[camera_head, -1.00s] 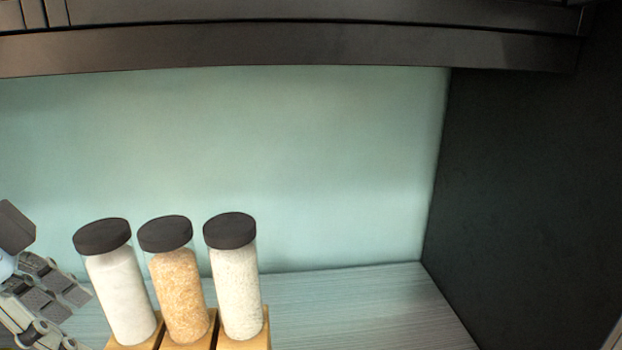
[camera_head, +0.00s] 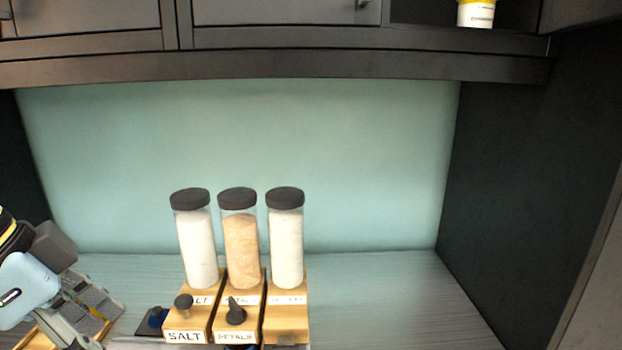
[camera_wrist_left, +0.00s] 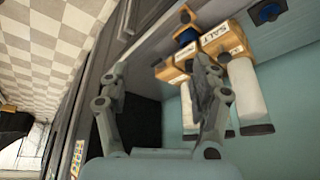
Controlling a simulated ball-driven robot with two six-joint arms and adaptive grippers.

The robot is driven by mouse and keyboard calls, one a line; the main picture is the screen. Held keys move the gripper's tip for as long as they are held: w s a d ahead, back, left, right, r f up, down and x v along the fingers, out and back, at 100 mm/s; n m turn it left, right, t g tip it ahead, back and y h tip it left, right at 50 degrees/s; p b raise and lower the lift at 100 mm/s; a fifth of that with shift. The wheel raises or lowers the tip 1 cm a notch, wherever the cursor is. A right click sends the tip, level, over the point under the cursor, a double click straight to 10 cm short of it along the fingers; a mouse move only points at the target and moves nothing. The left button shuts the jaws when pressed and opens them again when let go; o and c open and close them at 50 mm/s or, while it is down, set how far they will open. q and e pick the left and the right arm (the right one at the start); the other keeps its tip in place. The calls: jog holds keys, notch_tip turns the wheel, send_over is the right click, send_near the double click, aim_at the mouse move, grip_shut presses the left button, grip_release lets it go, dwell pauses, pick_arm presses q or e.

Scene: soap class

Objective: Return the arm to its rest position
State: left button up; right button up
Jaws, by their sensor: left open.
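My left gripper (camera_head: 90,315) is at the lower left of the head view, to the left of the dispensers. Its grey fingers also show in the left wrist view (camera_wrist_left: 155,100), spread apart with nothing between them. Three clear jars with dark lids stand upright on wooden dispenser bases: a white-filled salt jar (camera_head: 198,245), a tan-filled jar (camera_head: 240,250) and another white-filled jar (camera_head: 286,245). The left base (camera_head: 185,325) is labelled SALT. In the wrist view, the salt jar (camera_wrist_left: 247,95) appears beyond the right finger. My right gripper is not seen.
A pale counter (camera_head: 400,290) is clear right of the jars. A dark side wall (camera_head: 520,180) bounds it. Dark cabinets (camera_head: 300,65) hang above, with a white and yellow container (camera_head: 477,14) in an open shelf. A small dark blue-knobbed object (camera_head: 155,320) sits left of the bases.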

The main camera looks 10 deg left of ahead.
pick_arm(q)
jog(key=s+f+n+y, duration=0.4)
jog(key=s+f+n, duration=0.35)
jog(key=f, duration=0.35)
jog(key=s+a+f+g+b, duration=0.15)
jog(key=f+b, duration=0.55)
jog(key=f, duration=1.4)
jog(key=s+a+f+b, duration=0.15)
jog(key=f+b, duration=0.65)
jog(key=f, duration=1.4)
jog(key=s+f+b, duration=0.4)
jog(key=s+f, duration=0.5)
jog(key=f, duration=0.2)
jog(key=s+f+g+b, duration=0.1)
jog(key=s+f+b, duration=0.4)
jog(key=s+f, duration=0.3)
notch_tip(320, 180, down, 4)
jog(key=shift+s+a+f, duration=0.2)
jog(key=shift+s+a, duration=0.15)
